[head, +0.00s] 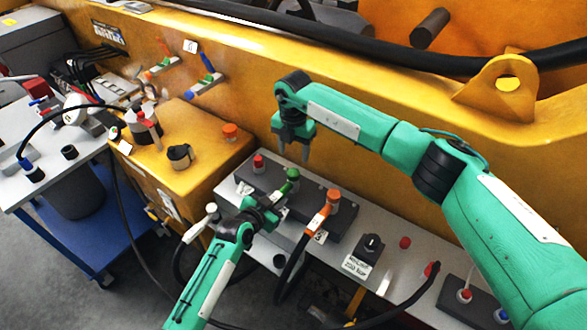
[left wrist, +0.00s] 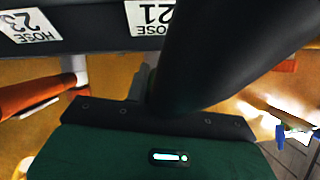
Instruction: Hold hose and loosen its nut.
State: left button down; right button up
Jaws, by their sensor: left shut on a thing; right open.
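My left gripper (head: 266,210) is shut on a dark hose beside the grey block (head: 304,208) on the bench. In the left wrist view the black hose (left wrist: 205,50) rises from the jaws and hides much behind it. I cannot make out the nut's edges. My right gripper (head: 293,155) is open and empty, fingers pointing down, above the block and apart from the fittings.
An orange fitting (head: 333,196) with its hose stands right of the green one; a red-capped port (head: 258,163) stands left. Upside-down labels read HOSE 21 (left wrist: 155,16) and HOSE 23 (left wrist: 32,26). The yellow wall (head: 360,175) rises close behind. A black switch box (head: 369,247) sits to the right.

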aim_at(293, 172)
notch_tip(293, 172, down, 8)
jog(key=shift+c, duration=0.3)
jog(key=c, duration=0.9)
